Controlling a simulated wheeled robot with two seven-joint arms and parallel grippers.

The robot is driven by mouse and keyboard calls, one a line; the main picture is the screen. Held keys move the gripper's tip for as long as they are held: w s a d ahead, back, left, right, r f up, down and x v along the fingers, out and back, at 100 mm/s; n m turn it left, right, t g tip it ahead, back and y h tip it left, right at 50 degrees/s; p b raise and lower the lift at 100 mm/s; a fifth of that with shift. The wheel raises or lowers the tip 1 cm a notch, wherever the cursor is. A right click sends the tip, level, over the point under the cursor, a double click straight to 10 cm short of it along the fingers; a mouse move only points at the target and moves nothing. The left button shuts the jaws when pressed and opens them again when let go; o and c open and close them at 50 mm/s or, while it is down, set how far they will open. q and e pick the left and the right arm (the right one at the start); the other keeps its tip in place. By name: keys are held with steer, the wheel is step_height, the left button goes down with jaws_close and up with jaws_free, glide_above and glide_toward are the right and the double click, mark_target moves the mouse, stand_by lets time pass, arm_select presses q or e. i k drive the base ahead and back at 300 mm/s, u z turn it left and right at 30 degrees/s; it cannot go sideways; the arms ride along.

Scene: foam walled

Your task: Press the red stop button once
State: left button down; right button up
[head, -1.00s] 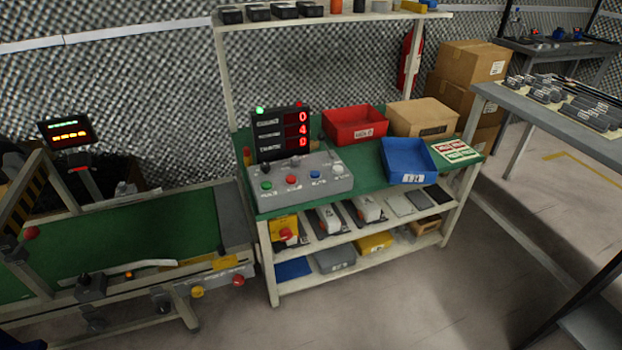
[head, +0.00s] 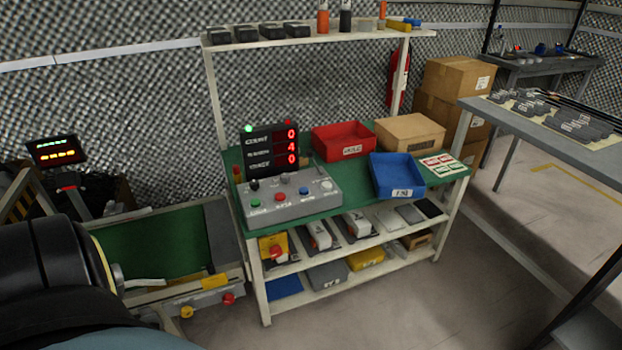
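A grey control box (head: 320,204) sits on the left part of the green-topped workbench. A red button (head: 280,197) is on its sloped face, between a green button (head: 255,203) and a blue button (head: 304,191). The labels below them are too small to read surely. A black knob and small lamps are on its upper part. A display (head: 271,150) behind the box shows 0, 4 and 0 in red. A black link of my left arm fills the lower left corner. Neither gripper is in view.
A yellow box with a red button (head: 276,252) is on the shelf below; another red button (head: 228,298) is on the conveyor's front. A red bin (head: 343,140), a blue bin (head: 397,176) and a cardboard box (head: 410,134) stand on the bench. The floor in front is clear.

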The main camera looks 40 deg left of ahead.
mark_target(279, 196)
steer(key=i, duration=1.65)
steer(key=u, duration=2.8)
